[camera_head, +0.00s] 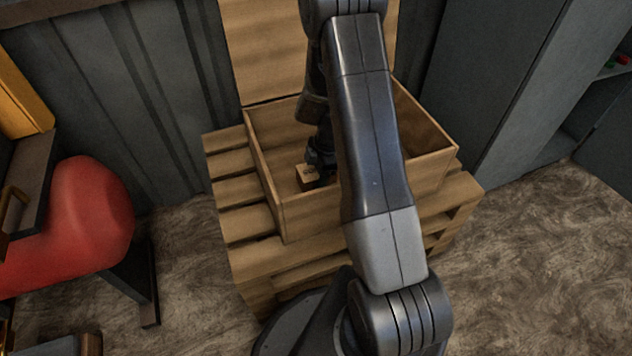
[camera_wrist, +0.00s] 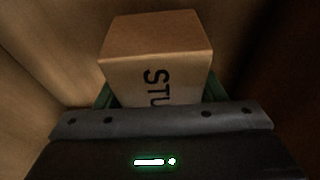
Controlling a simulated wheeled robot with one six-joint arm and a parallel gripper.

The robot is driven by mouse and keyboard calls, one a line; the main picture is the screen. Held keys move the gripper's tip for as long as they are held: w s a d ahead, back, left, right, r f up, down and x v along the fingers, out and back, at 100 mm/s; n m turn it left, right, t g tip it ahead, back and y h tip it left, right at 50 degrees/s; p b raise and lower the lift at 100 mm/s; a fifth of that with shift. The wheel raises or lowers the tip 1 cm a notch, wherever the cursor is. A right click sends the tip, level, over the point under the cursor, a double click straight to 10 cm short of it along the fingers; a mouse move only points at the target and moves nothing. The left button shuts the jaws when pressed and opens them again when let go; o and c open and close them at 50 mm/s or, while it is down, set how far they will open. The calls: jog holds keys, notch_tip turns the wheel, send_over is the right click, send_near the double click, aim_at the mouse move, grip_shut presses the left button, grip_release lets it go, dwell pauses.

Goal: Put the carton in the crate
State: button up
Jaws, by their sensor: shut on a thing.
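The carton (camera_wrist: 158,62) is a small brown box with black lettering, large in the wrist view. In the head view the carton (camera_head: 306,177) shows inside the open wooden crate (camera_head: 262,160), near its left side. My gripper (camera_head: 318,170) reaches down into the crate and is shut on the carton; green finger edges show on both sides of it in the wrist view. Whether the carton touches the crate floor I cannot tell. My arm hides the middle and part of the right of the crate.
The crate's lid (camera_head: 270,50) stands raised at the back. The crate rests on a wooden pallet (camera_head: 235,190). A red rounded object (camera_head: 85,215) is at the left, and a grey cabinet (camera_head: 530,90) at the right. Bare floor (camera_head: 540,250) lies right of the pallet.

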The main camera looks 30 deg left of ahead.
jog(key=shift+f, duration=1.4)
jog(key=shift+f+b, duration=0.2)
jog(key=shift+b, duration=0.3)
jog(key=o, duration=1.4)
jog(key=shift+c, duration=0.2)
jog(key=shift+r, duration=0.1)
jog(key=p+v, duration=0.3)
jog(key=v, duration=0.9)
jog(key=shift+r, duration=0.1)
